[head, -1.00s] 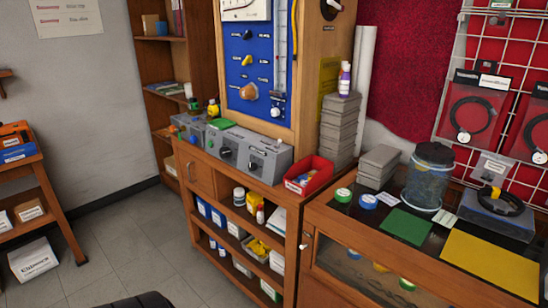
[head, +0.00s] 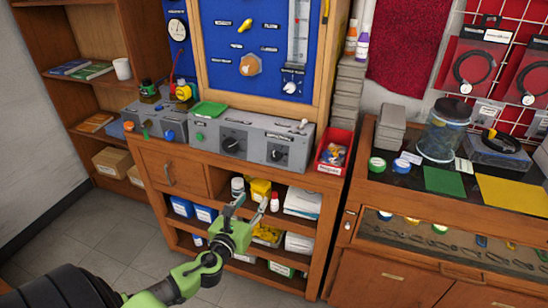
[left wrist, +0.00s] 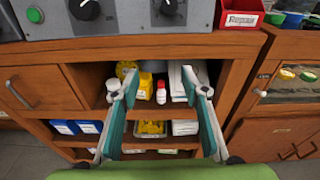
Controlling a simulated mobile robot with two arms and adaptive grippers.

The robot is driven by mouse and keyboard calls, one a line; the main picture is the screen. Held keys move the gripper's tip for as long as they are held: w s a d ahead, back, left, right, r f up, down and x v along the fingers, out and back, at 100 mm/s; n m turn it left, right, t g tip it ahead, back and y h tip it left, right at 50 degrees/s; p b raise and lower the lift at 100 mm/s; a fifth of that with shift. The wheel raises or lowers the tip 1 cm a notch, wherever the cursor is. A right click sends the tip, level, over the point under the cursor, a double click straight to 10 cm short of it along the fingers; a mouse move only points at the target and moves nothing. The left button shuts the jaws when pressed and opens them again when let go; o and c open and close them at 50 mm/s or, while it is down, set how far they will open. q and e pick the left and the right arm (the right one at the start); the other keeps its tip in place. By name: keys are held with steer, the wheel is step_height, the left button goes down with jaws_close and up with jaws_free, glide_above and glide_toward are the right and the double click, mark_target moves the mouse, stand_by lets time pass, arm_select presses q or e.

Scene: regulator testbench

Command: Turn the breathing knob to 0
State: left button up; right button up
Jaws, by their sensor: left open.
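Grey control boxes stand in a row on the wooden cabinet. I cannot tell which is the breathing knob. Both knobs show at the top of the left wrist view, the large one (left wrist: 84,9) at left and the small one (left wrist: 168,7) near the middle. My left gripper (head: 250,206) is open and empty, in front of the cabinet shelves and below the boxes. My right gripper is not in view.
A red bin (head: 334,151) stands right of the boxes. A green tray (head: 209,109) lies on top of them. Bottles and cartons fill the open shelves, with a red-white bottle (left wrist: 161,92) behind my fingers. A glass-fronted counter (head: 440,235) stands at right.

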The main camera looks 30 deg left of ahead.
mark_target(275, 158)
arm_select(q)
step_height(275, 158, up, 7)
steer(key=w+m+t, duration=0.1)
steer(key=m, duration=0.2)
steer(key=x, duration=0.4)
steer(key=d+x, duration=0.1)
steer(key=x, duration=0.8)
steer(key=shift+w+d+f+p, duration=0.1)
steer(key=shift+w+p, duration=0.2)
steer(key=shift+c, duration=0.3)
steer(key=c, duration=1)
